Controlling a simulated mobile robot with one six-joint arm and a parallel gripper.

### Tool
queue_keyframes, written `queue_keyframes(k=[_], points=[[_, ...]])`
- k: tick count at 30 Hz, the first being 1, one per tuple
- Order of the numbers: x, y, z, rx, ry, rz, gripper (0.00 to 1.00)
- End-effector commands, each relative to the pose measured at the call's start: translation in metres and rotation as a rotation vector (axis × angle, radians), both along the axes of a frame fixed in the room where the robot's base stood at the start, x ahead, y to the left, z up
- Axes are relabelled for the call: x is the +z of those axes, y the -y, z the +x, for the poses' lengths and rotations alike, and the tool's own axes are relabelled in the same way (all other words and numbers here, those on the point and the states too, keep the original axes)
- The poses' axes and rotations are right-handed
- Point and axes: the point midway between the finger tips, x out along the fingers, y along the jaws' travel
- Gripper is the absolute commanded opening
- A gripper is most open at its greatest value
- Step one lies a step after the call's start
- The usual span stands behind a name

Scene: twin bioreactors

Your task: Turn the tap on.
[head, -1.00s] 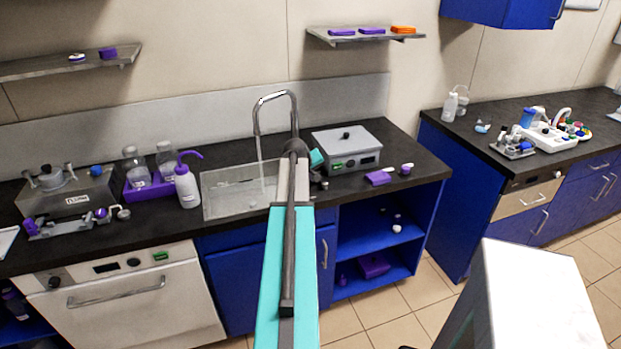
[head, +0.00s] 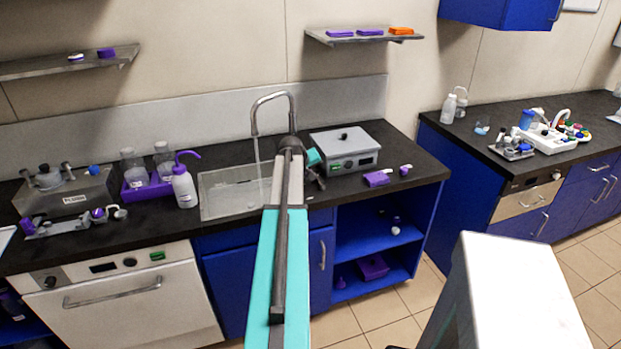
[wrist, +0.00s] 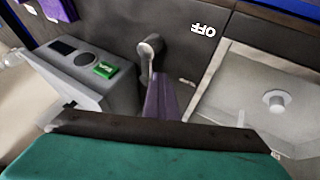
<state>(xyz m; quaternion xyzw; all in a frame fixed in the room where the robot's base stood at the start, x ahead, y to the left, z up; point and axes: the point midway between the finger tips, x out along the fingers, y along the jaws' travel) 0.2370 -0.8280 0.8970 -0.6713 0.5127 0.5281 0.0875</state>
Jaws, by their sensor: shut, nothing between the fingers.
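The tap's curved metal spout (head: 273,96) arches over the sink (head: 222,203) in the head view. A thin pale stream (head: 257,158), looking like running water, drops from it into the basin. In the wrist view, the grey tap lever (wrist: 149,50) with its rounded end stands on the dark counter beside an upside-down "OFF" label (wrist: 203,30). My gripper (wrist: 158,82) is shut and empty, its purple-looking fingers close beside the lever; I cannot tell whether they touch. In the head view, my arm hides the fingertips and the tap's base.
A grey box device (head: 345,148) stands close to the right of the tap; it also shows in the wrist view (wrist: 85,75). A purple-capped wash bottle (head: 184,186) and a purple rack (head: 149,188) are left of the sink. Purple items (head: 377,178) lie on the right counter.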

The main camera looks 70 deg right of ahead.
Motion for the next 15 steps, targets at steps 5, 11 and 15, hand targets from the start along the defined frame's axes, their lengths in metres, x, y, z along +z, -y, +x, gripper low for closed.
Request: queue_keyframes(k=[5,11,15], points=[[0.000,-0.002,0.000,-0.002,-0.003,0.000,0.00],[0.000,-0.014,0.012,0.000,-0.001,-0.001,0.00],[0.000,-0.026,0.025,0.004,-0.001,-0.001,0.00]])
